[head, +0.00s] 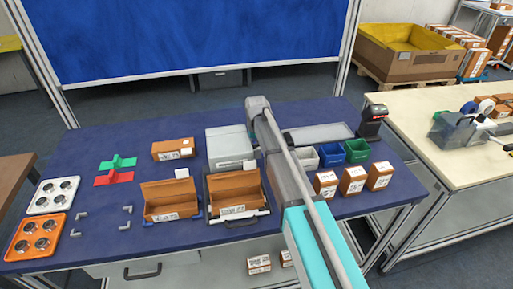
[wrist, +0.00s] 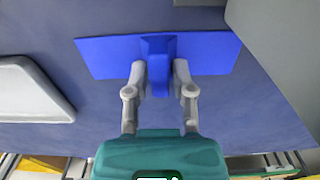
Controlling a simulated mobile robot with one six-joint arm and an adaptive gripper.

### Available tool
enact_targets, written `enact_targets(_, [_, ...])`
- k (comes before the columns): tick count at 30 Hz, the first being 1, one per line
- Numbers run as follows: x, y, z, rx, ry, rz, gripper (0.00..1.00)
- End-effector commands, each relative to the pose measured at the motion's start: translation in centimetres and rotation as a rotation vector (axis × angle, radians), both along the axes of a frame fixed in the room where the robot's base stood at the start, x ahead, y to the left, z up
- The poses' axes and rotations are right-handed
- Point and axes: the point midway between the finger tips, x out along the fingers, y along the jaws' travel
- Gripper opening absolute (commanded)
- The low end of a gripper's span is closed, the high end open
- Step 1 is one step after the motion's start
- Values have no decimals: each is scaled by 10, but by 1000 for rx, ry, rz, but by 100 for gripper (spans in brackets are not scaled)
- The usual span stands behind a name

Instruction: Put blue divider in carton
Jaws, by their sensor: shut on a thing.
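The blue divider (wrist: 205,50) is a flat bright blue piece with a raised tab. In the wrist view its tab sits between the two fingers of my gripper (wrist: 159,72), which is shut on it. The divider is over the dark blue table top; I cannot tell whether it touches the table. In the head view my arm hides the divider and the gripper fingers. Two open brown cartons with white labels stand at the front of the table, one at the left (head: 170,192) and one at the right (head: 236,185).
Green (head: 121,161) and red (head: 114,178) dividers lie left. A closed brown box (head: 173,149) and a grey box (head: 230,146) stand behind the cartons. Small bins (head: 357,150), upright boxes (head: 352,181) and a scanner (head: 371,121) stand right of my arm.

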Motion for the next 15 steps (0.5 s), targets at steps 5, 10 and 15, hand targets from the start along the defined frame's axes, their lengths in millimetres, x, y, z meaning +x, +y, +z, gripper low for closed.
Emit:
enact_targets(5, [0,1,5,1,0,0,0])
enact_targets(10, [0,0,15,1,0,0,0])
enact_targets(15, [0,0,30,1,0,0,0])
